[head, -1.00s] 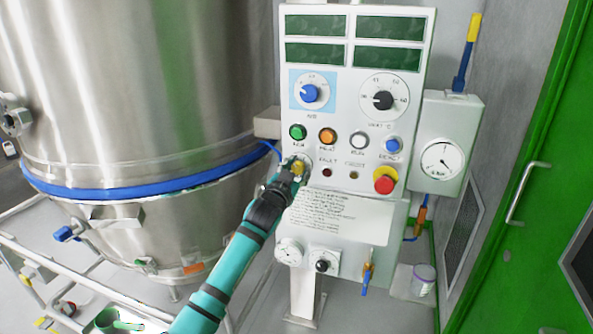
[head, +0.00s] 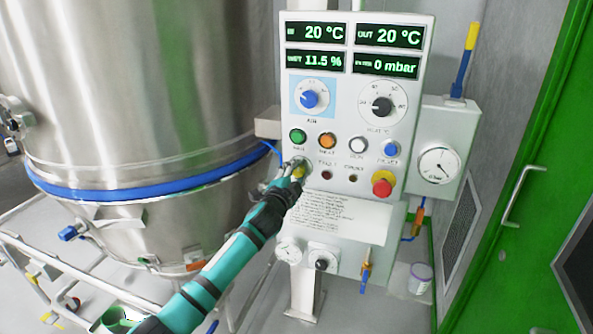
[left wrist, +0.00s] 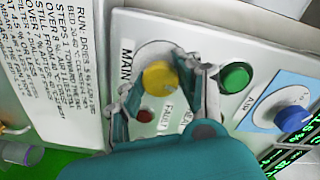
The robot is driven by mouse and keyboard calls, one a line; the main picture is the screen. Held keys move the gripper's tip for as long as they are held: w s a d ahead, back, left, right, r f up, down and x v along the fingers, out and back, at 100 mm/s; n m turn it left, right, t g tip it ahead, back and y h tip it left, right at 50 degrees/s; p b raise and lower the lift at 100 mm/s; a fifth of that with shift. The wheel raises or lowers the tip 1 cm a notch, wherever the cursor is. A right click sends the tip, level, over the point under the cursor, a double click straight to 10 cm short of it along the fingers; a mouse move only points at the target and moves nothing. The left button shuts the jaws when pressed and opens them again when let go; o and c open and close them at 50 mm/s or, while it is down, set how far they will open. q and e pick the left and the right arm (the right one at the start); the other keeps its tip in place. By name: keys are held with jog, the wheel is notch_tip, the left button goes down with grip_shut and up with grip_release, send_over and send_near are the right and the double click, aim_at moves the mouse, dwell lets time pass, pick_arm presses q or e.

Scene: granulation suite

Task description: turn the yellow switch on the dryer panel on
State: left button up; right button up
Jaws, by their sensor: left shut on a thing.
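The yellow switch (head: 299,172) sits at the lower left of the white dryer panel (head: 345,215). In the left wrist view the yellow switch (left wrist: 160,76) is a round knob next to the label MAIN. My left gripper (head: 296,168) is at the switch with its fingers on either side of it, shut on it. The fingers partly hide the switch in the head view. The panel's four displays (head: 387,66) are lit green and read 20 °C, 20 °C, 11.5 % and 0 mbar. My right gripper is not in view.
A green button (head: 298,137) is just above the switch. A red emergency knob (head: 382,183) is to the right, and two dials are higher up. A steel vessel (head: 130,90) with a blue band stands left. A gauge box (head: 440,150) and green door (head: 530,200) are right.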

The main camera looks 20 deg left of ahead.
pick_arm(q)
jog(key=shift+m+p, duration=0.3)
jog(key=shift+m, duration=0.9)
jog(key=o, duration=1.2)
jog(key=shift+c, duration=0.2)
jog(key=shift+s, duration=0.15)
jog(key=s, duration=1.1)
jog(key=shift+s+a, duration=0.2)
jog(key=shift+s, duration=0.2)
